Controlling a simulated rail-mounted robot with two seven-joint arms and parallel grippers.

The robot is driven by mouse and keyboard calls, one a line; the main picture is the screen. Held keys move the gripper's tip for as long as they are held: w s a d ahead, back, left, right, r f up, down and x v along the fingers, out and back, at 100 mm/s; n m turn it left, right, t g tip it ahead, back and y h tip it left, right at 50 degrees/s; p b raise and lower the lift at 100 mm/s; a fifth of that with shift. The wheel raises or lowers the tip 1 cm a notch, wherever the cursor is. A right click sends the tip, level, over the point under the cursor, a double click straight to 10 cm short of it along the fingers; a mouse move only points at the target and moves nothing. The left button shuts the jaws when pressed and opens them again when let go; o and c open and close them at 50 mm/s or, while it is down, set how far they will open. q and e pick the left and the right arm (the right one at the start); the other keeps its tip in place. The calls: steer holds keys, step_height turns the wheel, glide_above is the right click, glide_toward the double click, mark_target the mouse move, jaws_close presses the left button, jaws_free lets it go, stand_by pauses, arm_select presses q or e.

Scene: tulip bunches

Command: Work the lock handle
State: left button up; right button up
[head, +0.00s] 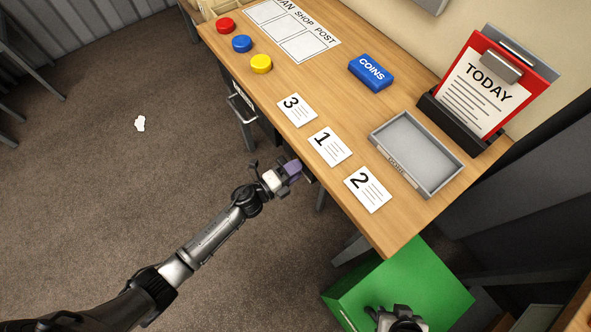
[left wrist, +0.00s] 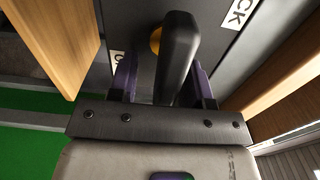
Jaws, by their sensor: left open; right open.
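The dark lock handle (left wrist: 179,55) is in the left wrist view, standing out from a grey panel with a yellow-orange part (left wrist: 156,41) beside its root. My left gripper (left wrist: 163,82) is open, with one purple finger on each side of the handle; I cannot tell whether either touches it. In the head view my left gripper (head: 292,170) is at the table's front edge, and the handle is hidden there. My right gripper (head: 396,316) is open at the bottom, over a green box.
A white label (left wrist: 240,14) ending in "CK" is on the panel. The wooden table (head: 340,205) holds cards 3 (head: 297,109), 1 (head: 330,146) and 2 (head: 368,189), and a grey tray (head: 416,152). The green box (head: 440,280) stands below right. Open floor lies left.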

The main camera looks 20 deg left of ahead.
arm_select(q)
steer(key=shift+d+r, duration=0.1)
steer(key=shift+s, duration=0.2)
steer(key=p+v, duration=0.2)
steer(key=v, duration=1.1)
steer(key=shift+a, duration=0.35)
steer(key=shift+s, duration=0.15)
